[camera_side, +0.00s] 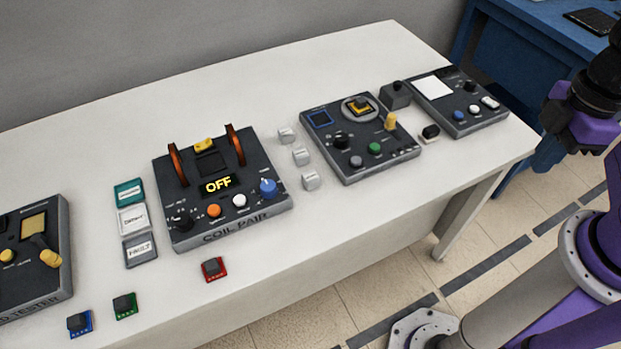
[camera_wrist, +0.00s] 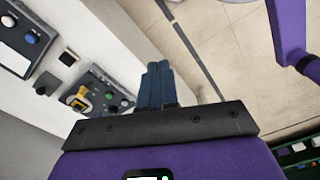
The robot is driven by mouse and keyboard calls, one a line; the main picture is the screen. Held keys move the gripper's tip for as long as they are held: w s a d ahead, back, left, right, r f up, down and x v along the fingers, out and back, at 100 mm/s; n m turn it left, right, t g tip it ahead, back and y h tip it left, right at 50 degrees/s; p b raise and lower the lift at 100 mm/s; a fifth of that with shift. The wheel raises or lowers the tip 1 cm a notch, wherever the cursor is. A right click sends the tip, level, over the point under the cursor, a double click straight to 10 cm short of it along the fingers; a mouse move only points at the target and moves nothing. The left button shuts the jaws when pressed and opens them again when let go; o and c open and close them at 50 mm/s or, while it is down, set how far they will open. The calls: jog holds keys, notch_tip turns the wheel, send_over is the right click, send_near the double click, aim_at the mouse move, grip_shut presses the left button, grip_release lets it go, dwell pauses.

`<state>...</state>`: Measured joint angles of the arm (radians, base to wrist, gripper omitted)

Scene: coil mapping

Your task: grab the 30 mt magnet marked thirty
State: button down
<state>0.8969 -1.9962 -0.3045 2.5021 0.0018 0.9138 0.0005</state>
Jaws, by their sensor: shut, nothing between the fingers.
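Three small light-grey blocks (camera_side: 301,156) stand in a row on the white table, right of the coil pair unit (camera_side: 222,188). Three small dark-topped blocks with red (camera_side: 214,269), green (camera_side: 124,306) and blue (camera_side: 79,322) bases sit near the front edge. Their markings are too small to read, so I cannot tell which magnet is marked thirty. My gripper (camera_wrist: 158,82) shows in the wrist view with its dark blue fingers together and empty. It points past the table edge over the floor, away from all these blocks.
The coil pair display reads OFF. Teal, white and grey labelled pads (camera_side: 134,220) lie left of it. A tester (camera_side: 36,262) is at far left. A panel with knobs (camera_side: 360,140) and another with a white square (camera_side: 458,102) stand right. The front table strip is mostly clear.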

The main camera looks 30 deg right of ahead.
jog(key=c, duration=0.6)
grip_release()
jog(key=shift+c, duration=0.2)
jog(key=n+t, duration=1.3)
jog(key=n, duration=1)
send_near(313, 179)
jog(key=w, duration=0.1)
jog(key=w+f, duration=0.1)
jog(key=w, duration=0.1)
jog(key=shift+a+f+h, duration=0.25)
jog(key=shift+a+h, duration=0.15)
jog(key=shift+x, duration=2.75)
